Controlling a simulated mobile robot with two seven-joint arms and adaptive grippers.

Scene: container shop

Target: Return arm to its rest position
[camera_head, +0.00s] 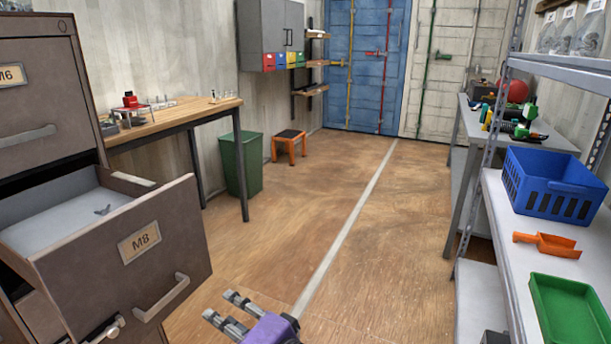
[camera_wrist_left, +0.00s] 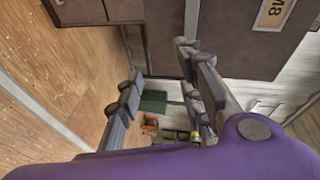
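My left gripper (camera_head: 229,314) shows at the bottom of the head view, with a purple body and grey fingers. Its two fingers stand apart with nothing between them, and the left wrist view (camera_wrist_left: 160,100) shows the same gap. It is in free air to the right of the open drawer labelled M8 (camera_head: 176,249), apart from the drawer's handle (camera_head: 163,300). My right gripper is in neither view.
The brown cabinet (camera_head: 45,100) is at the left. A workbench (camera_head: 186,112), green bin (camera_head: 241,165) and orange stool (camera_head: 289,146) stand beyond it. The middle floor is clear.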

